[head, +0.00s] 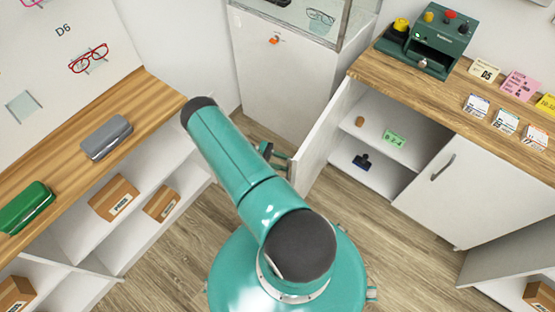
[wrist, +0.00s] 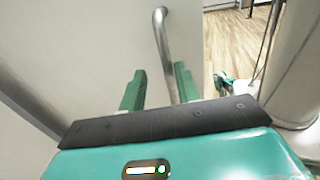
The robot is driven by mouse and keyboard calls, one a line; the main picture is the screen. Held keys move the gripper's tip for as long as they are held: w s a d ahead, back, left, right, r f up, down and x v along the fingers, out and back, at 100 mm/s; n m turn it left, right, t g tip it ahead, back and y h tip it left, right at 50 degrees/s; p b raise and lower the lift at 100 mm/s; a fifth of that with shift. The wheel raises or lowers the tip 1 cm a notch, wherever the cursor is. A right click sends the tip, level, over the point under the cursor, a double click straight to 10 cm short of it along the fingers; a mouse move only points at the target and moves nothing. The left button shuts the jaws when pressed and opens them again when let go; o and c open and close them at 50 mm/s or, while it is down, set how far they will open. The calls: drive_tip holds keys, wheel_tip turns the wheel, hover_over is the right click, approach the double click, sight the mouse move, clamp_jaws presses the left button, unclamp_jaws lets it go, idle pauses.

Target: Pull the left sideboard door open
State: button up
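The left sideboard door (head: 322,138) stands swung out from the sideboard (head: 420,190), so the compartment behind it shows. My gripper (head: 278,154) is at the outer side of this door, near its free edge, partly hidden behind my arm. In the wrist view the door's pale outer face (wrist: 90,45) fills the left, with a curved metal handle (wrist: 164,40) on it. My green fingers (wrist: 160,70) are apart, and the handle's lower part runs between them, closer to the right finger. Whether they touch it I cannot tell.
The sideboard's right door (head: 465,190) is shut. A white cabinet (head: 280,80) stands behind my gripper. Wooden floor (head: 370,235) is clear before the sideboard.

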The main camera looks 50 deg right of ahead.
drive_tip(key=v, duration=1.3)
drive_tip(key=shift+w+a, duration=0.15)
drive_tip(key=shift+w, duration=0.2)
